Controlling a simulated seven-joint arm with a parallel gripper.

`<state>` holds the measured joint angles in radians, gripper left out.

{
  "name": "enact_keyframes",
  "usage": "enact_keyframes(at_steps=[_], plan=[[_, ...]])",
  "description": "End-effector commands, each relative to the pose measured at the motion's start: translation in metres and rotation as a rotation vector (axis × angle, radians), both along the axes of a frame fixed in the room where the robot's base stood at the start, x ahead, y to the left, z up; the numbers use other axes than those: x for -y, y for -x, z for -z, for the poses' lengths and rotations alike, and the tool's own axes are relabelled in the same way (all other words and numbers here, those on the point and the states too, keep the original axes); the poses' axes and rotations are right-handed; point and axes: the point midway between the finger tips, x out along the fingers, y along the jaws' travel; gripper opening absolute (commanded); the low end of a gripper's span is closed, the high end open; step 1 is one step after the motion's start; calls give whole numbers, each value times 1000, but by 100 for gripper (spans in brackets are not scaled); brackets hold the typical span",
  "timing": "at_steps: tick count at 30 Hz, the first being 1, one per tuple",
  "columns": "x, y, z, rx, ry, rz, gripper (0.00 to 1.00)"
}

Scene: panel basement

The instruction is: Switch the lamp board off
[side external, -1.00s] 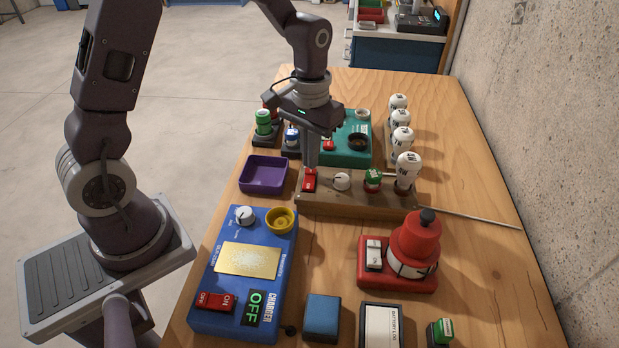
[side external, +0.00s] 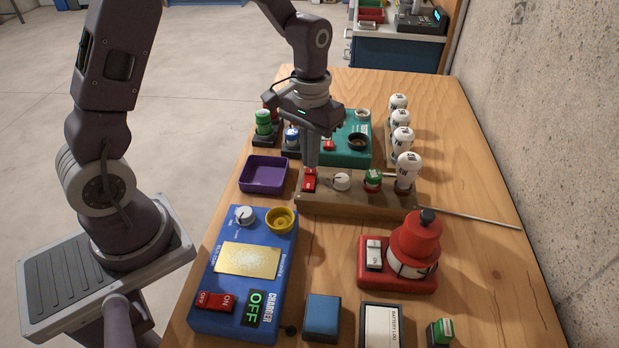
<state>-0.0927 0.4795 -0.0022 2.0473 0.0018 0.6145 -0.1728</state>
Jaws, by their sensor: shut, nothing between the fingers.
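The lamp board (side external: 345,205) is a long brown wooden board across the middle of the bench. It carries a red switch (side external: 309,184) at its left end, a white knob (side external: 341,181), a green-topped part (side external: 373,179) and a white bulb (side external: 406,172) at its right end. The bulb looks unlit. My gripper (side external: 311,170) points straight down at the red switch, shut and empty. Its fingertips are at the top of the switch and seem to touch it. They cover part of the switch, and I cannot read its position.
A blue charger box (side external: 210,270) stands in front, reading OFF. A purple tray (side external: 263,175) lies left of the board. A teal box (side external: 352,150) and several white bulbs (side external: 402,138) stand behind. A red device (side external: 412,250) stands front right, near a thin rod (side external: 470,217).

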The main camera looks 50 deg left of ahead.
Motion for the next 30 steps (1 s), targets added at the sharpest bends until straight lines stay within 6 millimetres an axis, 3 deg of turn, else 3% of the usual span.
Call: enact_keyframes(at_steps=[30], plan=[[0,0,15,0,0,0,0]])
